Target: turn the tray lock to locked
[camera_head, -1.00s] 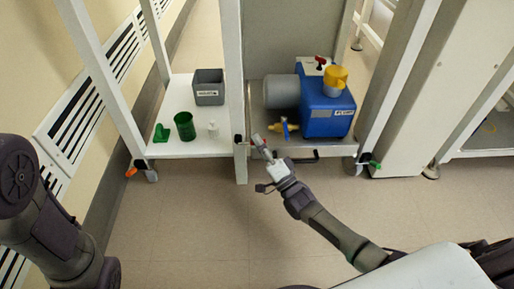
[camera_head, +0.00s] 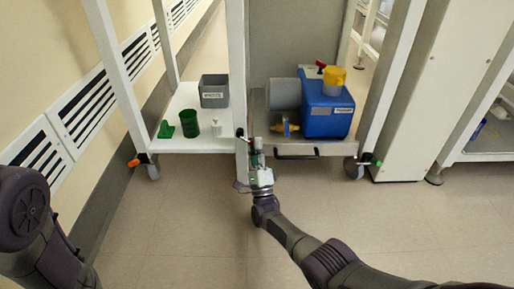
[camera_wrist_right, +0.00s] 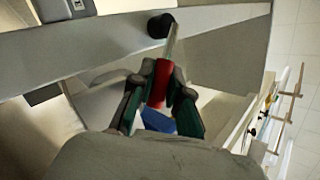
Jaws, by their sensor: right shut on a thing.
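My right gripper (camera_head: 257,152) is at the front left corner of the metal tray (camera_head: 335,150), beside the white post. In the right wrist view the tray lock lever (camera_wrist_right: 172,42) runs from a black round pivot (camera_wrist_right: 157,26) to a red grip (camera_wrist_right: 158,84). My right gripper (camera_wrist_right: 162,76) is shut on that red grip, with one finger on each side. In the head view the gripper mostly hides the lever. No lock marking can be read. My left arm shows at the left edge, but its gripper is out of view.
A blue pump (camera_head: 325,116) with a yellow cap stands on the tray, above a black handle (camera_head: 297,156). The white shelf (camera_head: 170,144) holds a grey bin (camera_head: 214,91), a green cup (camera_head: 190,123) and small items. White posts flank the tray. The floor in front is clear.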

